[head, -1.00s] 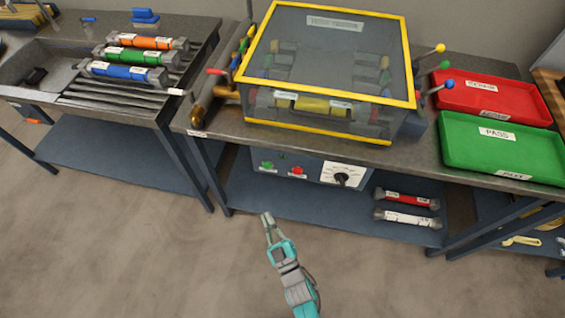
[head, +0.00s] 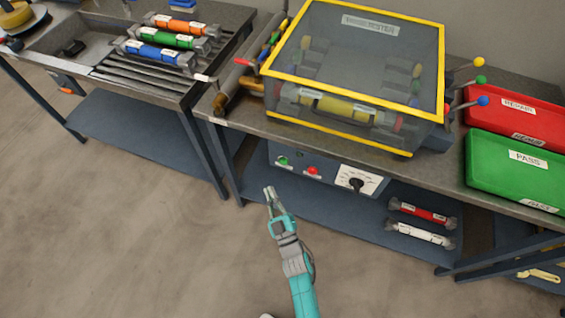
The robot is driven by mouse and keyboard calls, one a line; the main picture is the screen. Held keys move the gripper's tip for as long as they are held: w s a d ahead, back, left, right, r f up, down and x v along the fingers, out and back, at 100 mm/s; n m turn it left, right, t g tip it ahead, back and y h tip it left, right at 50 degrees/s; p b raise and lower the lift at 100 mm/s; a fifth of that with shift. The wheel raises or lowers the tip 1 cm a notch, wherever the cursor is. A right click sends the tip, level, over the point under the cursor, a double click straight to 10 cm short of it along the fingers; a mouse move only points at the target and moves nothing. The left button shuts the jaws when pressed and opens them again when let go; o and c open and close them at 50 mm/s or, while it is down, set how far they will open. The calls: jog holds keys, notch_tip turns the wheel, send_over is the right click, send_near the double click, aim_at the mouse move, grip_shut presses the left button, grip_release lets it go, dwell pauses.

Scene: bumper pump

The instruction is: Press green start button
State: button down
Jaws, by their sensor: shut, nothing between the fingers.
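The green start button (head: 282,161) sits at the left of a grey control panel (head: 326,179) under the bench's front edge. A red button (head: 312,171) is to its right, and a black rotary knob (head: 357,185) on a white plate is further right. My gripper (head: 269,190) is shut and empty. In the picture its tips are a little below and left of the green button, apart from it by the look of it, though the depth gap is hard to judge. The button is fully visible.
A yellow-framed clear enclosure (head: 352,14) stands on the bench above the panel. A red tray (head: 520,95) and a green PASS tray (head: 515,187) are at right. Red (head: 424,213) and white (head: 419,233) cylinders lie on the lower shelf. Open floor lies at left.

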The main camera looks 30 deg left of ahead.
jog(key=w+a, duration=0.1)
jog(key=w, duration=0.6)
jog(key=shift+a, duration=0.35)
jog(key=shift+w, duration=0.2)
dwell(1.0)
jog(key=shift+w+a, duration=0.1)
jog(key=shift+w, duration=0.15)
jog(key=shift+w+a, duration=0.1)
jog(key=shift+w, duration=0.4)
dwell(0.8)
dwell(0.4)
jog(key=shift+s+d, duration=0.2)
jog(key=shift+s, duration=0.7)
jog(key=shift+s+d, duration=0.2)
jog(key=shift+s, duration=0.6)
jog(key=shift+s+d, duration=0.2)
jog(key=shift+s, duration=0.65)
jog(key=shift+s+d, duration=0.2)
jog(key=shift+s, duration=0.6)
